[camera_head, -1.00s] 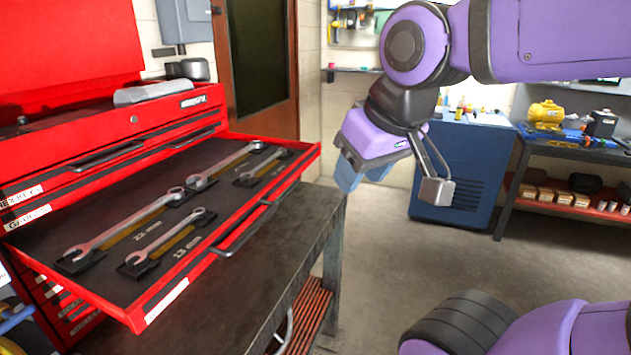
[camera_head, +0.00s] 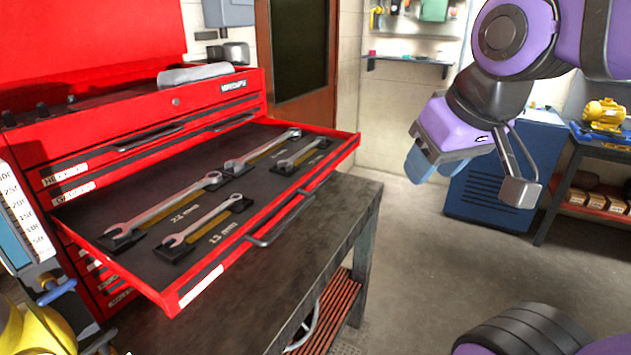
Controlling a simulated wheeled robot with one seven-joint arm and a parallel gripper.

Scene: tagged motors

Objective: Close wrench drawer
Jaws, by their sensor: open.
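The wrench drawer (camera_head: 208,275) is a shallow red drawer with a dark liner, pulled well out of the red tool chest (camera_head: 225,98) at the left. Several wrenches lie in it, among them a long one (camera_head: 165,206) beside a "22 mm" label and a shorter one (camera_head: 207,220) beside "13 mm". A dark bar handle (camera_head: 290,213) runs along the drawer's front. My gripper (camera_head: 475,178) hangs in the air to the right of the drawer, apart from it. Its blue and grey fingers are wide apart with nothing between them.
A dark workbench (camera_head: 350,225) carries the chest, with a red slatted shelf below. A blue cabinet (camera_head: 500,185) and a bench with a yellow motor (camera_head: 603,114) stand behind my arm. A yellow object (camera_head: 38,330) is at the lower left. The middle floor is clear.

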